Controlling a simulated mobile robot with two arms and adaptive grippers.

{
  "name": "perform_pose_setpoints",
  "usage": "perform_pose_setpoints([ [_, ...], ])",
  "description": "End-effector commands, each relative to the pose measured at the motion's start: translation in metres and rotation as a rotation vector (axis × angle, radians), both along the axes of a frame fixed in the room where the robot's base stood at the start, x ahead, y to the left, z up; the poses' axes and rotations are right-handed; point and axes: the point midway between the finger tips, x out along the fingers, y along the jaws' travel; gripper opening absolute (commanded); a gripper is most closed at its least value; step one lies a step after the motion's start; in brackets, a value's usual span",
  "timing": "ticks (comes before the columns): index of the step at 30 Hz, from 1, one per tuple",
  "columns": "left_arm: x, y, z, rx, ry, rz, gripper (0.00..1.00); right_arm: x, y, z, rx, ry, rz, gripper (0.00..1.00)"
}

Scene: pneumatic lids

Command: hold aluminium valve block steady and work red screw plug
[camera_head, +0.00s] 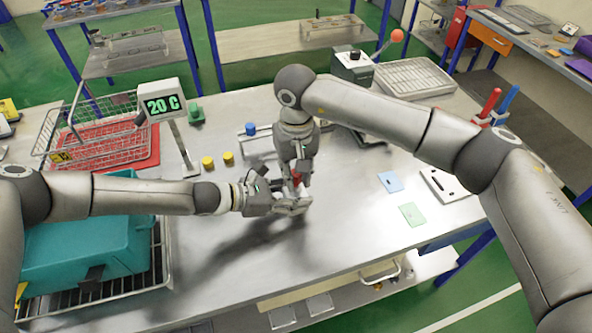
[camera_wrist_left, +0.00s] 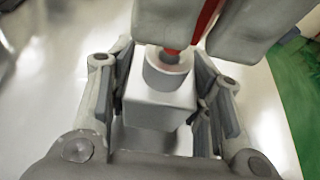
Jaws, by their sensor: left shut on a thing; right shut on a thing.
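The light grey aluminium valve block (camera_wrist_left: 158,108) sits between the fingers of my left gripper (camera_wrist_left: 165,85) in the left wrist view, its round neck upward. In the head view my left gripper (camera_head: 284,203) is shut on the block, low over the table's middle. My right gripper (camera_head: 297,176) comes down from above and is shut on the red screw plug (camera_wrist_left: 206,18). The plug's lower end meets the block's round opening; how deep it sits is hidden. The right fingers cover much of the plug.
Yellow caps (camera_head: 207,163), a blue knob (camera_head: 250,129) and a "20 C" display (camera_head: 162,105) stand behind my left arm. A wire basket (camera_head: 95,135) and teal case (camera_head: 85,250) fill the left side. Cards (camera_head: 412,214) lie right; the table front is clear.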

Motion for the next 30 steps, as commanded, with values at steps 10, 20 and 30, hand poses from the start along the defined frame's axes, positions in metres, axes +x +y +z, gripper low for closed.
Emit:
perform_pose_setpoints([
  [10,0.0,-0.001,0.001,-0.002,-0.002,0.0,0.07,0.0,0.0,-0.008,0.0,0.0,0.0,0.0],
  [20,0.0,-0.001,0.001,-0.002,-0.002,0.0,0.07,0.0,0.0,-0.014,0.0,0.0,0.0,0.0],
  [30,0.0,-0.001,0.001,-0.002,-0.002,0.0,0.07,0.0,0.002,-0.014,-0.001,-0.001,-0.305,0.0],
])
